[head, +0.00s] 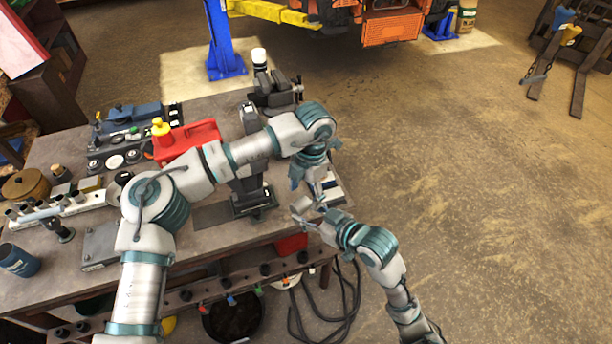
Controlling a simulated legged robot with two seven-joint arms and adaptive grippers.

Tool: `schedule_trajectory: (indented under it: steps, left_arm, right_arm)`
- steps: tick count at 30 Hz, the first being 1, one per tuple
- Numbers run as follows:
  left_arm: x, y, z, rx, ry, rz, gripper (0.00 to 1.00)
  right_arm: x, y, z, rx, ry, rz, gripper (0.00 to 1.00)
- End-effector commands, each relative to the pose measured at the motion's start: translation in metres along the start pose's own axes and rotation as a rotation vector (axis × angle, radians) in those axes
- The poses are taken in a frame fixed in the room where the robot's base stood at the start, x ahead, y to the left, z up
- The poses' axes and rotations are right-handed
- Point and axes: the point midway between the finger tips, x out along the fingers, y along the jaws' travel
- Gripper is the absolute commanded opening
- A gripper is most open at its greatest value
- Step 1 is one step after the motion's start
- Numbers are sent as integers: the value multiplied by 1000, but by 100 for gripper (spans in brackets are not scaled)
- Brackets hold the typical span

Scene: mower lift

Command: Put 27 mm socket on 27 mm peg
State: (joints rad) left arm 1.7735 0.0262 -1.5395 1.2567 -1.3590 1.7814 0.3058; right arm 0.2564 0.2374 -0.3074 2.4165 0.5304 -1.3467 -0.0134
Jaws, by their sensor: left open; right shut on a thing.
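My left gripper (301,180) is open and points down above the right end of the workbench. My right gripper (301,212) is close below it at the bench's right edge. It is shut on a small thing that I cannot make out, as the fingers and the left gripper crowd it. A pale rail (72,207) with several upright metal cylinders stands at the left of the bench. At this size I cannot tell sockets from pegs or read any size mark, so I cannot single out the 27 mm socket or the 27 mm peg.
The workbench (215,108) carries a red canister (188,140), a dark vise (272,92), a grey post (250,125) and a blue cup (18,260). Black hoses (335,315) lie on the floor below its right end.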

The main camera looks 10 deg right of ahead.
Motion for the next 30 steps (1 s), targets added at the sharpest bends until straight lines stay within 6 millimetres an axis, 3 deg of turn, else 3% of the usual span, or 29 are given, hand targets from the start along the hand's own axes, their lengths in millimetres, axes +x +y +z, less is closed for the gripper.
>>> schedule_trajectory:
  steps: [6,16,23,24,25,26,28,30]
  left_arm:
    - [21,1,0,-1,0,0,73]
    - [23,2,-1,-1,-2,-1,70]
    - [23,1,-1,0,-2,-2,13]
    - [23,1,-1,0,-1,-2,10]
    - [23,0,0,1,-1,-2,10]
    - [23,0,0,1,-1,-2,2]
    - [23,0,0,0,-1,-1,0]
    - [23,0,0,0,-1,-1,0]
  right_arm:
    - [0,0,0,0,0,0,10]
    - [1,-1,-1,-1,0,0,10]
    - [1,-1,-1,-1,0,0,10]
    - [1,0,-1,0,0,0,10]
    - [0,0,-1,0,1,0,52]
    - [0,0,-1,0,1,0,60]
    - [0,0,0,0,1,0,76]
    - [0,0,0,0,1,0,76]
